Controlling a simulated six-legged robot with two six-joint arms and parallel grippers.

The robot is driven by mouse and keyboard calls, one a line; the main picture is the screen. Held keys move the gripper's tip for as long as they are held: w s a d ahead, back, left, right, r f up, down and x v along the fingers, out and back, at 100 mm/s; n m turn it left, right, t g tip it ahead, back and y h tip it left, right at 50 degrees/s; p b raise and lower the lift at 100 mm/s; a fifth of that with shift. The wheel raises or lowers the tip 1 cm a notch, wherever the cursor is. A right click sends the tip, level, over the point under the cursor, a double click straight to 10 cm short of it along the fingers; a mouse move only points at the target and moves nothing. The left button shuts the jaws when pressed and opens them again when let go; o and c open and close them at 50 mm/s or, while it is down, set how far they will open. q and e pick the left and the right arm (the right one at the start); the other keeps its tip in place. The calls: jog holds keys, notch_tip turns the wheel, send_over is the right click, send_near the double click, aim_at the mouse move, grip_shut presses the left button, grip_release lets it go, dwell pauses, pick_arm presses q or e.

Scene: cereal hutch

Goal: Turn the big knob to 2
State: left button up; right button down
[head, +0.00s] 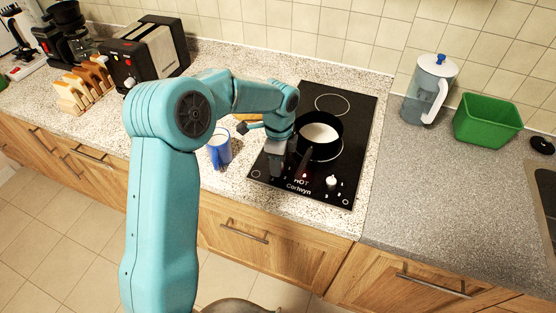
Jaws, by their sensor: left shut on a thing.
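The black cooktop (355,108) lies in the counter, with "HOT" and "Cortwyn" in white near its front edge. My left gripper (275,170) points down at the cooktop's front left, left of the saucepan handle. It is shut on what appears to be the big knob, which the gripper hides; I cannot read its setting. A small white knob (331,182) stands uncovered at the front right. The black saucepan (335,146) with white contents sits on the cooktop, its dark handle (303,166) pointing to the front. My right gripper is not in view.
A blue mug (223,150) with white contents stands left of the cooktop. A toaster (146,55), toast rack (84,88) and coffee maker (72,35) are farther left. A pitcher (427,90) and green bin (487,121) stand right. The counter right of the cooktop is clear in front.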

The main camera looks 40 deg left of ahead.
pick_arm(q)
jog(key=shift+m, duration=0.4)
jog(key=o, duration=1.1)
jog(key=shift+c, duration=0.2)
jog(key=shift+r, duration=0.1)
notch_tip(320, 180, up, 16)
jog(key=shift+w, duration=0.4)
